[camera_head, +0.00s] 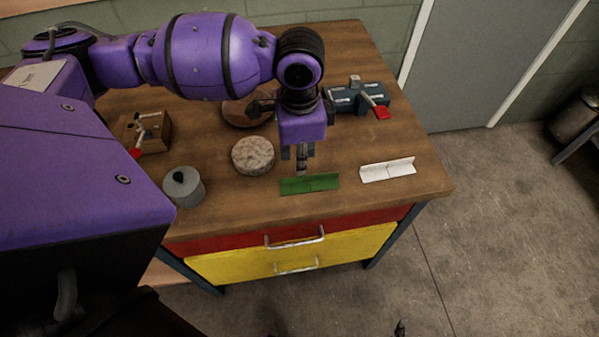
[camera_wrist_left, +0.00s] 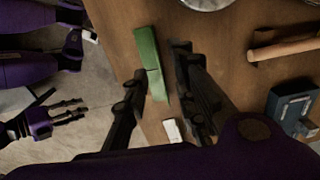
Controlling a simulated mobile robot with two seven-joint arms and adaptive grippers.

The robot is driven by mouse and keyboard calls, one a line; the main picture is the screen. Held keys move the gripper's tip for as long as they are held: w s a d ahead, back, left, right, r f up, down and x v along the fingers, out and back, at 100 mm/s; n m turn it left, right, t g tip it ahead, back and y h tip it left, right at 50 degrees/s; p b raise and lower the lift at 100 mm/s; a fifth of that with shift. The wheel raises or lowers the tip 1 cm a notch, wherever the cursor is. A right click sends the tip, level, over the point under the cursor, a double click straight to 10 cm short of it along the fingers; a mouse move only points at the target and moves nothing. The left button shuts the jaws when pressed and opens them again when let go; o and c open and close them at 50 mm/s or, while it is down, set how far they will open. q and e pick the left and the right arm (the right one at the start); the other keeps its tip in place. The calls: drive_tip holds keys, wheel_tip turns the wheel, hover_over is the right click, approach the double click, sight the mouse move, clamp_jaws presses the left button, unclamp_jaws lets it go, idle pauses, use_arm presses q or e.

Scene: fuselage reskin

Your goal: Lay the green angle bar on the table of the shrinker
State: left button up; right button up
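The green angle bar (camera_head: 309,184) lies near the front edge of the wooden table. It also shows in the left wrist view (camera_wrist_left: 149,62). My left gripper (camera_head: 302,168) points down just above and behind the bar. In the left wrist view its fingers (camera_wrist_left: 160,65) are apart, with the bar between them in the picture; I cannot see contact. My right gripper (camera_wrist_left: 72,112) is away from the table, its fingers apart and empty. A blue-grey lever tool (camera_head: 358,97) with a red handle stands at the back right; I cannot tell whether it is the shrinker.
A white angle bar (camera_head: 388,170) lies right of the green one. A round pale block (camera_head: 253,155), a grey cylinder (camera_head: 184,187) and a second red-handled tool (camera_head: 150,131) stand to the left. A mallet-like wooden handle (camera_wrist_left: 285,48) shows. The table's right front corner (camera_head: 430,190) is clear.

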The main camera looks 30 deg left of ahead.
sight(295, 186)
use_arm(q)
drive_tip(key=shift+s+a+f, duration=0.1)
drive_tip(key=shift+s+f, duration=0.15)
drive_tip(key=shift+f, duration=0.4)
drive_tip(key=shift+s+a+f, duration=0.1)
drive_tip(key=shift+s+f, duration=0.1)
drive_tip(key=shift+f, duration=0.4)
wheel_tip(295, 186, down, 4)
drive_tip(key=shift+a+r, duration=0.1)
drive_tip(key=shift+w, duration=0.1)
drive_tip(key=c, duration=0.6)
clamp_jaws()
use_arm(e)
drive_tip(key=shift+s+d+f, duration=0.2)
drive_tip(key=shift+s+f, duration=0.2)
drive_tip(key=shift+s, duration=0.3)
